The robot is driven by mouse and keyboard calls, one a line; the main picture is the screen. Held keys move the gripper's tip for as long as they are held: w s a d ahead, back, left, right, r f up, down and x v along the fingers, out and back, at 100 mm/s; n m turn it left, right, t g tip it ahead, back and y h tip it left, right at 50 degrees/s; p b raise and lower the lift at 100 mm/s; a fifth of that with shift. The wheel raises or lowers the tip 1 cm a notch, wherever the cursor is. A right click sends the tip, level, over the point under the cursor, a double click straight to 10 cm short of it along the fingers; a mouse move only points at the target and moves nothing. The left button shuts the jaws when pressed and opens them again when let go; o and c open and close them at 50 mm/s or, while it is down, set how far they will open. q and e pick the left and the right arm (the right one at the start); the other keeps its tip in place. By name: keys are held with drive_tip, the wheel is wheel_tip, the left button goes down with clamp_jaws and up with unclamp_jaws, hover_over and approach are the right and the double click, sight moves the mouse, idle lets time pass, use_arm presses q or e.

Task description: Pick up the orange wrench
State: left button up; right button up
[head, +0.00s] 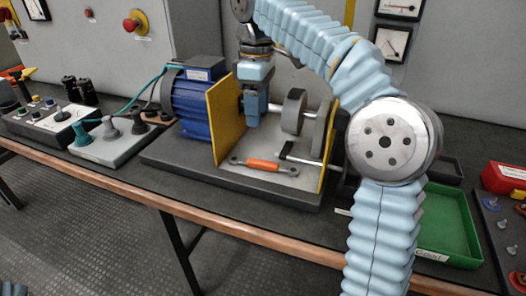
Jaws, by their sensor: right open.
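The orange wrench (263,164) lies on the metal base plate of the motor rig, between two yellow side panels. Its middle is orange and its ends are grey. My right gripper (252,118) points down between the panels, above and behind the wrench in the picture. It is open, and no object shows between its fingers. My right arm comes in from the right and arches over the rig. My left gripper is not in view.
The yellow panels (225,120), a blue motor (194,105) and a shaft with grey discs (293,111) crowd the wrench. A green tray (450,225) and a red box (503,178) stand right. Control boxes (110,143) stand left. The bench's front strip is clear.

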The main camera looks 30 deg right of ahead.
drive_tip(key=b, duration=0.2)
hover_over(259, 161)
drive_tip(key=f, duration=0.7)
drive_tip(key=shift+w+d+f, duration=0.1)
drive_tip(key=shift+w+f, duration=0.15)
drive_tip(key=shift+f, duration=0.05)
drive_tip(key=f, duration=0.5)
drive_tip(key=shift+s+f, duration=0.2)
drive_tip(key=shift+f, duration=0.15)
drive_tip(key=shift+c, duration=0.4)
clamp_jaws()
